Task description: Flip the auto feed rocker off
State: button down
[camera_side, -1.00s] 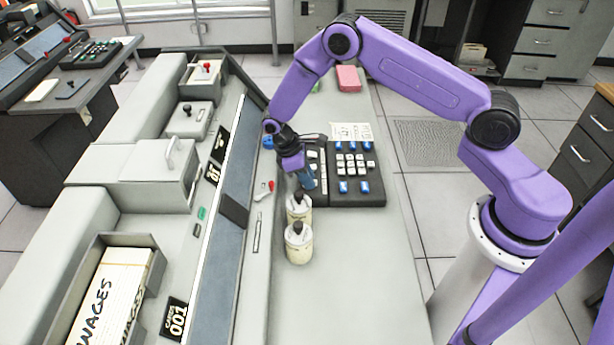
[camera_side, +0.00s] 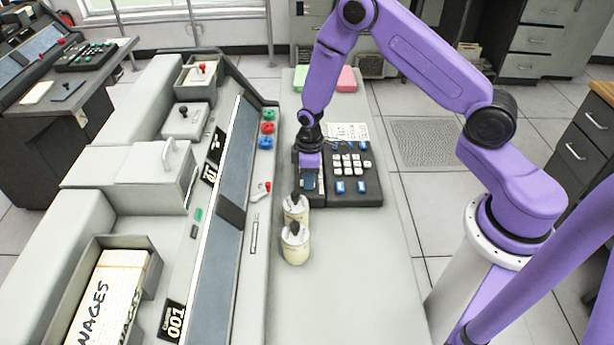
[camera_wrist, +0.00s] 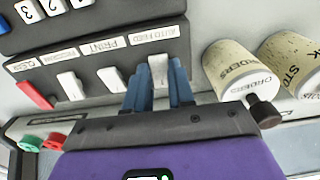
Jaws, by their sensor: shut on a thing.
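The auto feed rocker (camera_wrist: 158,68) is the white switch under the "AUTO FEED" label (camera_wrist: 151,36) in the wrist view. It is at the end of the row of switches, nearest the jars. My gripper (camera_wrist: 160,78) has its blue fingers on either side of it, shut on it. The fingers cover part of the rocker, and I cannot tell which way it is tipped. In the side view my gripper (camera_side: 309,185) is over the left part of the dark keypad panel (camera_side: 362,199), hiding the rocker.
Two cream jars with dark knobs (camera_side: 296,243) stand just in front of the panel, close to my gripper. Other white switches (camera_wrist: 110,78) and a red one (camera_wrist: 34,95) are in the same row. Green, red and blue knobs (camera_side: 267,128) lie left. The front tabletop (camera_side: 345,285) is clear.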

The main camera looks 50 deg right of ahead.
dwell(0.4)
jog(key=c, duration=1)
grip_release()
jog(key=shift+o, duration=0.2)
notch_tip(320, 180, up, 17)
jog(key=shift+s+d+r, duration=0.2)
jog(key=shift+s+d, duration=0.05)
jog(key=shift+s, duration=0.05)
jog(key=s+r+n, duration=0.1)
jog(key=s+r, duration=0.2)
jog(key=s, duration=0.6)
jog(key=s+a+r+n, duration=0.1)
jog(key=s+r, duration=0.2)
jog(key=s, duration=0.7)
jog(key=s+a+r+n, duration=0.1)
jog(key=s+r, duration=0.2)
jog(key=s, duration=0.7)
jog(key=shift+n, duration=0.3)
